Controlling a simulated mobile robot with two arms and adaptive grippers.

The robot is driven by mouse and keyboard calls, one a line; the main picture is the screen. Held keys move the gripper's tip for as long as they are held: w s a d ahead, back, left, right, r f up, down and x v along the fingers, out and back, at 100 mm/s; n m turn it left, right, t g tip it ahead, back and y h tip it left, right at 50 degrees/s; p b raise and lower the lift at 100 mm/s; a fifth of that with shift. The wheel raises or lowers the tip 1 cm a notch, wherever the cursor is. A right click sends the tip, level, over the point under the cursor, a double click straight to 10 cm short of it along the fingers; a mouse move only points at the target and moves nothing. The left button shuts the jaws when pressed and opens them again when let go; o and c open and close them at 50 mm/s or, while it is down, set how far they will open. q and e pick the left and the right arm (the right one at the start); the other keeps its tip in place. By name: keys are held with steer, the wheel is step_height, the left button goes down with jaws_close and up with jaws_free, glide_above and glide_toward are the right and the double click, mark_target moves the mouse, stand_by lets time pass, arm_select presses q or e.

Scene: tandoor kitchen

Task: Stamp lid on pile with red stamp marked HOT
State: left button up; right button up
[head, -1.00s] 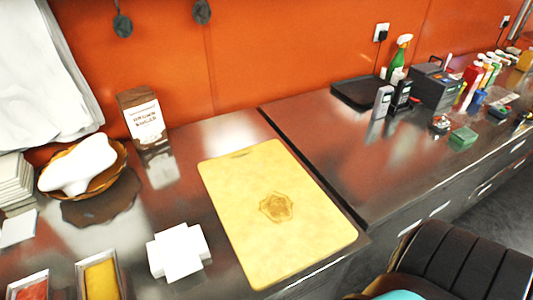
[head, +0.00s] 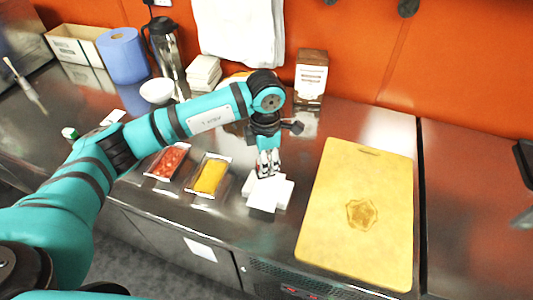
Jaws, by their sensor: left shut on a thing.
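A small pile of white square lids (head: 276,194) lies on the steel counter, the pieces set crosswise. My left gripper (head: 268,172) points straight down over the middle of the pile, its fingertips at or just above the top lid. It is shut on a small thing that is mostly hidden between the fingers. I cannot make out its colour or any mark on it. No stamp marked HOT can be clearly told in this view. My right gripper is not in view.
A yellow cutting board (head: 330,225) lies right of the pile. Trays of red food (head: 168,162) and yellow food (head: 209,176) lie left. Behind stand a brown sugar box (head: 311,72), a white stack (head: 204,70), a bowl (head: 157,91) and a blue roll (head: 122,55).

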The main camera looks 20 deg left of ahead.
arm_select(q)
steer(key=shift+d+f+n, duration=0.15)
steer(key=shift+d+n, duration=0.1)
steer(key=shift+n, duration=0.05)
steer(key=shift+f+b, duration=0.4)
steer(key=shift+f, duration=0.2)
steer(key=shift+f+b, duration=0.9)
steer(key=shift+f, duration=1.35)
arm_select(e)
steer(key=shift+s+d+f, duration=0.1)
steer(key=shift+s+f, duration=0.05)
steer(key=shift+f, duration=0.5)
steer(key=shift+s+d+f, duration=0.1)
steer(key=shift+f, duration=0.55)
arm_select(q)
steer(key=shift+a+f+b, duration=0.1)
steer(key=shift+f+b, duration=0.1)
steer(key=shift+b, duration=0.1)
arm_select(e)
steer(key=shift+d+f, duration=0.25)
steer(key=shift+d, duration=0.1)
arm_select(q)
steer(key=shift+f+b, duration=0.3)
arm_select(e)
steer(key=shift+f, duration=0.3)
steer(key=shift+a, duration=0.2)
arm_select(q)
steer(key=shift+f, duration=0.1)
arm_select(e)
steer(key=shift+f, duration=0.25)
